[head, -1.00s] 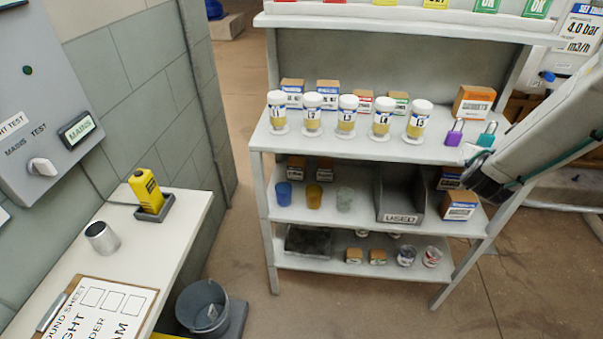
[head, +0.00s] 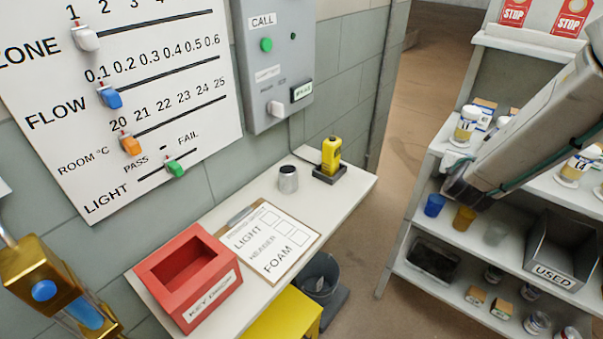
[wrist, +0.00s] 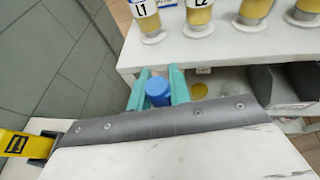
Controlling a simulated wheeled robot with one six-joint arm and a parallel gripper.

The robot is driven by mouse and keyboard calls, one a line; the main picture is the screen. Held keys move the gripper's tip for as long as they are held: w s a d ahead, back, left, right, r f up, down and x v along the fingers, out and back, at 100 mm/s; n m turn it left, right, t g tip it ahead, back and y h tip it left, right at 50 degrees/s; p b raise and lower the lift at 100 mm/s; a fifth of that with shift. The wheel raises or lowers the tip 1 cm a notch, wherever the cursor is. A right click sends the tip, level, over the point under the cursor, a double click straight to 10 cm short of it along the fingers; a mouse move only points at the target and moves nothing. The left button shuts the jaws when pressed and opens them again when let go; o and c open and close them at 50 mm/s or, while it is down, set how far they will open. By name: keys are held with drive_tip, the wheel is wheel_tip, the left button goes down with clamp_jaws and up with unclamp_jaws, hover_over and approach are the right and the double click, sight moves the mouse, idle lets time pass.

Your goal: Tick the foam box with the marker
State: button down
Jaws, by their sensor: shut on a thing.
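The clipboard sheet (head: 262,247) lies on the bench in the head view, with the words LIGHT, HEADER and FOAM and one box by each. The foam box (head: 299,237) is nearest the sheet's right edge and looks blank.
The shelf (head: 400,235) with jars and cups is at right. A bucket (head: 319,278) stands below the bench.

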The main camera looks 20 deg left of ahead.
drive_tip(key=s+a+r+n+y, duration=0.1)
drive_tip(key=s+a+n+y, duration=0.15)
drive_tip(key=a, duration=0.75)
drive_tip(key=s+a+r+n+y, duration=0.1)
drive_tip(key=s+a+y, duration=0.15)
drive_tip(key=a, duration=0.75)
drive_tip(key=s+a+r+n+y, duration=0.1)
drive_tip(key=s+a+n+y, duration=0.3)
drive_tip(key=s+a, duration=1.15)
wheel_tip(320, 180, down, 7)
drive_tip(key=w+a, duration=0.1)
drive_tip(key=shift+a+f+g, duration=0.15)
drive_tip(key=shift+a+g, duration=0.1)
drive_tip(key=shift+g, duration=0.15)
drive_tip(key=shift+w+f, duration=0.1)
drive_tip(key=shift+f, duration=0.5)
drive_tip(key=shift+w+d, duration=0.15)
drive_tip(key=shift+d, duration=0.15)
drive_tip(key=shift+d+f, duration=0.1)
drive_tip(key=shift+d, duration=0.15)
drive_tip(key=shift+a, duration=0.15)
drive_tip(key=shift+s+a, duration=0.2)
drive_tip(key=shift+a, duration=0.3)
drive_tip(key=shift+s+a, duration=0.15)
drive_tip(key=shift+a, duration=0.35)
